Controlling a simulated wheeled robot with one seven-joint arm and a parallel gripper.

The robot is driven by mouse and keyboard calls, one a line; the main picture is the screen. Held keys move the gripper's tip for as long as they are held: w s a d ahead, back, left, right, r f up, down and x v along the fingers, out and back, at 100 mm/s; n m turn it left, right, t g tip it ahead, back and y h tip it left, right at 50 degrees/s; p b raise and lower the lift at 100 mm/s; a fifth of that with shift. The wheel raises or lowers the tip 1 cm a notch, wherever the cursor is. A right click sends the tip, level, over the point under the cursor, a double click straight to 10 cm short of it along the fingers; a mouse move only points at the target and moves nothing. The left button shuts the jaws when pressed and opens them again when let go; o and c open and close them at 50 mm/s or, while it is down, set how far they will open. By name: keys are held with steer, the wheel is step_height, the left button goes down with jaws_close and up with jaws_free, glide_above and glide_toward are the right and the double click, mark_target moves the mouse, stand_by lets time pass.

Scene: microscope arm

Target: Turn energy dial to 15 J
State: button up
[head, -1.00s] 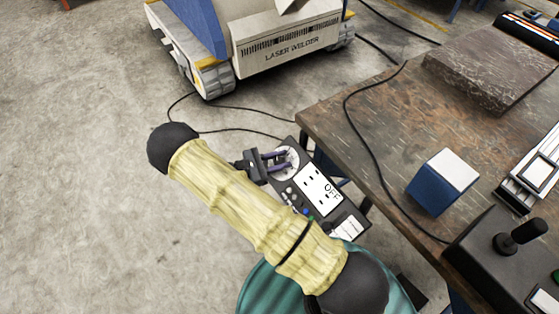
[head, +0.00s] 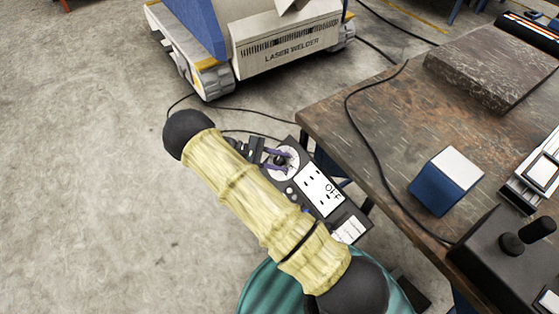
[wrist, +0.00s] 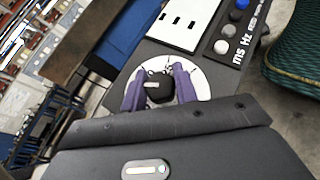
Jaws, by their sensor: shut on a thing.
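The energy dial (wrist: 159,87) is a black knob with a pale pointer mark on a white round scale (wrist: 205,88). In the head view my gripper (head: 279,160) reaches the round scale at the panel's upper end. The scale's numbers are too small to read, and my fingers and wrist cover part of the scale.
Several small buttons (wrist: 228,31) line the panel beside the display. A workbench (head: 390,150) with a blue block (head: 440,185) stands to the right. A laser welder (head: 285,50) stands behind on the floor. Cables run across the floor and bench.

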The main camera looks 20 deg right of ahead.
stand_by(0.3)
steer(key=o, duration=1)
steer(key=shift+a, duration=0.15)
steer(key=shift+b+v, duration=1.7)
steer(key=shift+v, duration=6.85)
steer(key=shift+w+r, duration=0.15)
steer(key=shift+w, duration=0.05)
